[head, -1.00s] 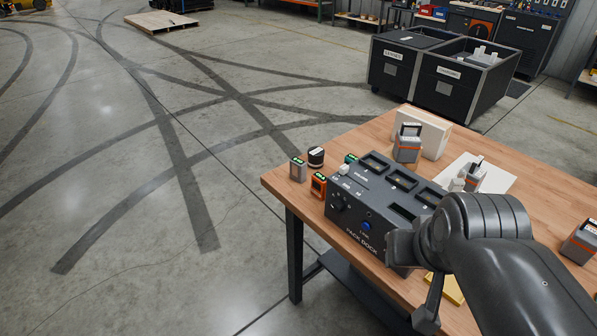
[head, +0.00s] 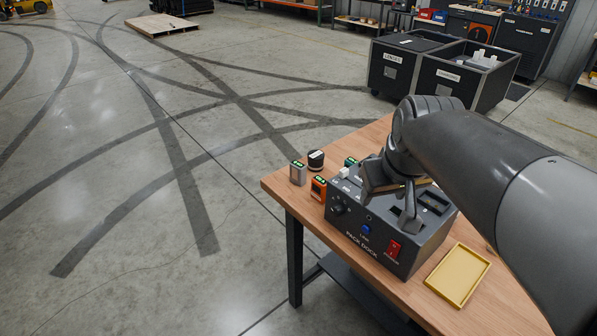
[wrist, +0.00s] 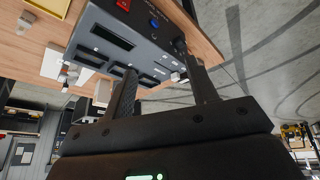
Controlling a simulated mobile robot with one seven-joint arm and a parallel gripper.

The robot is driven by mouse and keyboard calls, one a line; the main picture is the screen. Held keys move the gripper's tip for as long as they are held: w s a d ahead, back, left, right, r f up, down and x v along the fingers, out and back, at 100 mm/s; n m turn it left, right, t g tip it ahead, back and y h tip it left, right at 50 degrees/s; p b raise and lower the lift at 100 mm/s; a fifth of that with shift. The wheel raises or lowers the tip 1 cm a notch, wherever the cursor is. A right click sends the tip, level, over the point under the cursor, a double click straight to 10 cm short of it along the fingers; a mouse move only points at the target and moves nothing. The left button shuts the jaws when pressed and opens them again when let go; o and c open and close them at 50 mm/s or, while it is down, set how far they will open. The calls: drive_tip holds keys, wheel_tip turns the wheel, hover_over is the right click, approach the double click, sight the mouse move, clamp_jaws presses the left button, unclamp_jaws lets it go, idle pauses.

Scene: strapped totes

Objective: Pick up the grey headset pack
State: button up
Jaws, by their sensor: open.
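A small grey pack (head: 298,173) with a green-lit top stands upright at the table's left corner in the head view; I take it to be the grey headset pack. An orange pack (head: 318,187) with a similar green display stands just right of it, by the dark pack dock (head: 350,228). My gripper (head: 392,203) is over the dock, to the right of the grey pack and apart from it. Its two fingers are spread and empty in the wrist view (wrist: 163,70), with the dock (wrist: 105,45) behind them. I cannot make out the grey pack there.
A dark round item (head: 316,158) stands behind the packs. Another green-lit item (head: 351,161) is at the dock's back left. A yellow tray (head: 460,275) lies right of the dock. My arm hides much of the table's right side. Black bins (head: 440,85) stand beyond.

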drive_tip(key=w+a+n, duration=0.2)
drive_tip(key=w+a, duration=0.1)
drive_tip(key=w, duration=0.6)
drive_tip(key=n+g+y, duration=0.2)
drive_tip(key=n+y, duration=0.1)
drive_tip(key=n, duration=0.3)
approach(299, 165)
wheel_tip(299, 165, down, 2)
drive_tip(key=x, duration=0.5)
drive_tip(key=shift+d+f, duration=0.15)
drive_tip(key=shift+f, duration=0.05)
drive_tip(key=x, duration=0.5)
drive_tip(key=shift+w+a+r, duration=0.2)
drive_tip(key=shift+w+a, duration=0.1)
drive_tip(key=shift+a, duration=0.1)
clamp_jaws()
drive_tip(key=shift+r, duration=0.1)
